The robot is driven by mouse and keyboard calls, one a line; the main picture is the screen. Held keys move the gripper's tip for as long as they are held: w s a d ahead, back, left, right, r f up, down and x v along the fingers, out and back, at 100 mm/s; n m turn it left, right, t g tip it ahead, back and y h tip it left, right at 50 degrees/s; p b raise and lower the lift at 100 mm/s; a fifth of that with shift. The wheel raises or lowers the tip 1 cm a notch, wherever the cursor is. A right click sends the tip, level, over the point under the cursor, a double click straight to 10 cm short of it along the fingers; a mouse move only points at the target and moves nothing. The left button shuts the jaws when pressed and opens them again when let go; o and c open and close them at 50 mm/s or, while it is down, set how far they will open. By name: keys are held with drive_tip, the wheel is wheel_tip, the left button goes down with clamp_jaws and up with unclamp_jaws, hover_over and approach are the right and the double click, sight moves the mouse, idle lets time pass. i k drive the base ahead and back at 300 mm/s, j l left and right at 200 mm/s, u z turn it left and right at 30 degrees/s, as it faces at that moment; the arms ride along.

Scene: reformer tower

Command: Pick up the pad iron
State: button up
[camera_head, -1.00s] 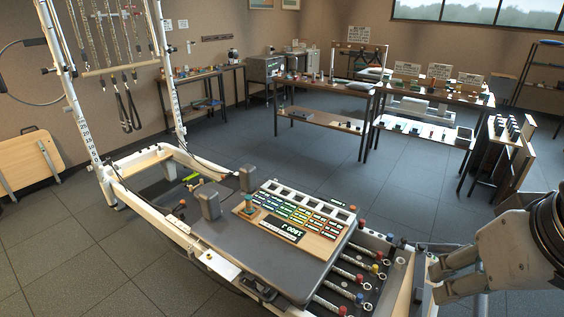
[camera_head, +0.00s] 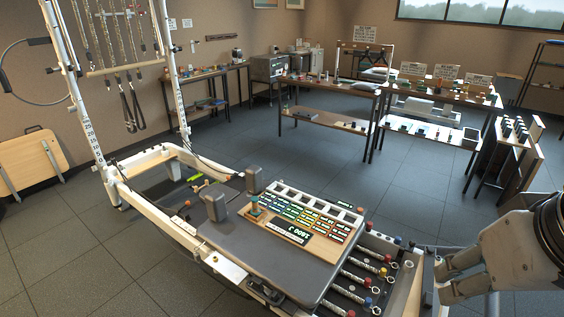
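I cannot pick out the pad iron with certainty. A small upright piece with a teal band and a tan top (camera_head: 256,207) stands at the left end of a wooden panel and may be it; it is too small to tell. The wooden panel (camera_head: 318,250), with coloured keys and a lit display, lies on the grey padded carriage (camera_head: 262,252) of the reformer. My gripper (camera_head: 440,283) is at the right edge, beyond the spring end of the reformer and well apart from the panel. Its two fingers are spread, with nothing visible between them.
Two dark shoulder blocks stand on the carriage, one (camera_head: 215,206) nearer and one (camera_head: 254,180) farther. Springs with coloured knobs (camera_head: 352,277) lie right of it. Tower posts rise at left. Laden tables (camera_head: 332,117) stand behind; open floor (camera_head: 290,160) lies between.

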sight(255, 200)
drive_tip(key=i+j, duration=0.15)
drive_tip(key=j, duration=0.2)
drive_tip(key=i+j, duration=0.15)
drive_tip(key=j, duration=0.2)
drive_tip(key=i+j, duration=0.15)
drive_tip(key=j, duration=0.2)
drive_tip(key=i+j, duration=0.15)
drive_tip(key=j, duration=0.2)
drive_tip(key=i+j, duration=0.1)
drive_tip(key=j, duration=0.2)
drive_tip(key=i+j, duration=0.15)
drive_tip(key=j, duration=0.2)
drive_tip(key=i+j, duration=0.35)
drive_tip(key=j, duration=0.2)
drive_tip(key=i+j, duration=0.35)
drive_tip(key=j, duration=0.15)
drive_tip(key=i+j, duration=0.3)
drive_tip(key=j, duration=0.25)
drive_tip(key=i+j, duration=0.35)
drive_tip(key=j, duration=0.2)
drive_tip(key=u, duration=0.05)
